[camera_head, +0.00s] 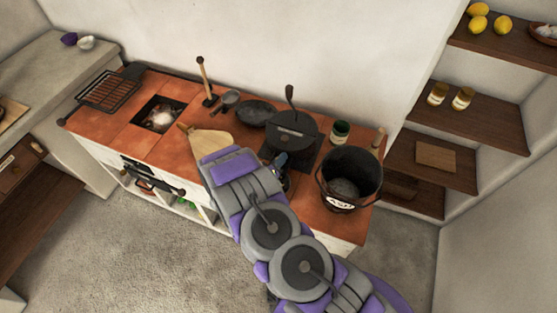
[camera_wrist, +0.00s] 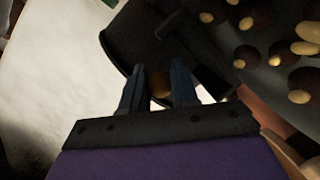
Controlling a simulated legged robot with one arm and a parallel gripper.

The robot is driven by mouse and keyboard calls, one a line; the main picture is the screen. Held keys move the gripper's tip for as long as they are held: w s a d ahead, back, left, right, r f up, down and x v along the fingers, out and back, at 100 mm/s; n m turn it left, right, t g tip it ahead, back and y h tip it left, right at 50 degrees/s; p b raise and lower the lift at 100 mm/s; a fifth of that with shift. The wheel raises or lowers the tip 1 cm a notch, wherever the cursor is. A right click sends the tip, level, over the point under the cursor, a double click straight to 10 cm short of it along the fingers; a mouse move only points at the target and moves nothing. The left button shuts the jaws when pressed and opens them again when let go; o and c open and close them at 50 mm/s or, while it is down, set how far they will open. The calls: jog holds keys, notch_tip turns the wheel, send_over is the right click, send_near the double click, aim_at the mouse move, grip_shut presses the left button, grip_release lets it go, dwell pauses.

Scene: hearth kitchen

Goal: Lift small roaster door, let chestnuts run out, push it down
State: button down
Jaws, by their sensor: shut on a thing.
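The dark roaster (camera_head: 291,128) stands at the right part of the tiled stove top, with a crank handle on top. My gripper (camera_head: 283,165) is at its front, partly hidden by my arm. In the wrist view my gripper (camera_wrist: 159,88) is shut on a small brownish knob (camera_wrist: 160,84), which sits against the dark roaster body (camera_wrist: 140,45). I cannot tell how far the small door is raised. Chestnuts (camera_wrist: 248,55) with pale cuts show at the upper right of the wrist view, against a dark surface; I cannot tell what holds them.
A black bucket (camera_head: 368,168) with a pale label stands right of the roaster. A green jar (camera_head: 340,131) is behind it. A wooden peel (camera_head: 211,141), a dark pan (camera_head: 256,113) and a grill rack (camera_head: 109,91) lie to the left. Shelves (camera_head: 455,121) stand at right.

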jog(key=c, duration=1.2)
grip_release()
jog(key=shift+s+f, duration=0.1)
jog(key=shift+f, duration=0.25)
jog(key=shift+c, duration=0.2)
jog(key=o, duration=0.3)
jog(key=shift+a, duration=0.1)
jog(key=shift+o, duration=0.2)
jog(key=p+v, duration=0.2)
jog(key=v, duration=1.5)
jog(key=shift+r, duration=0.1)
